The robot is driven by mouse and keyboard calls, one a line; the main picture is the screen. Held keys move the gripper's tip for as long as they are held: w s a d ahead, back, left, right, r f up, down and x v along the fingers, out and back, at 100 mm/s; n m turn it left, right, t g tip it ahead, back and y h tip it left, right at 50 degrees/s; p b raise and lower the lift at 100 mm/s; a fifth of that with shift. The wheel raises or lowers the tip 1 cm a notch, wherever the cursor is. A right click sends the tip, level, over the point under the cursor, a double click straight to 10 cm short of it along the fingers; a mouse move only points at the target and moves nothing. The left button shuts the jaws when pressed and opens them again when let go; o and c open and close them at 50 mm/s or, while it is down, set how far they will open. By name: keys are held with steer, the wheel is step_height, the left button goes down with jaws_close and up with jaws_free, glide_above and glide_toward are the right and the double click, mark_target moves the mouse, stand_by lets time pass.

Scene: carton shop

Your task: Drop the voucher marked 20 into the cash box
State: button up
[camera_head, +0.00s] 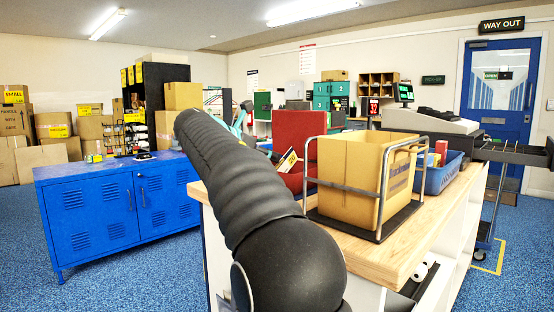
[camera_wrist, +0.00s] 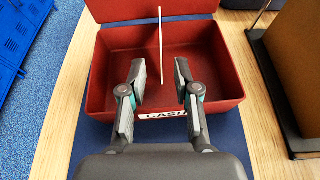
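The red cash box (camera_wrist: 112,96) stands open on the counter, its lid raised at the back and a partly covered CASH label on its front. It also shows in the head view (camera_head: 297,130), partly behind my arm. My gripper (camera_wrist: 161,72) is over the box with its fingers spread apart. A thin pale card (camera_wrist: 160,45) shows edge-on between the fingers, with a gap on each side. In the head view, a white card with dark and yellow marks (camera_head: 287,161) stands tilted at the box; its number is not readable. Whether it rests on the box floor cannot be told.
An open carton in a metal-railed stand (camera_head: 349,180) is right of the cash box on the wooden counter (camera_head: 380,252). A blue basket (camera_head: 437,178) lies beyond it, near a till (camera_head: 428,121). A blue cabinet (camera_head: 100,215) stands at left, across open floor.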

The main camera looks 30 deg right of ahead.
steer(key=v, duration=0.6)
steer(key=shift+a+r, duration=0.2)
steer(key=shift+a, duration=0.1)
steer(key=shift+s, duration=0.1)
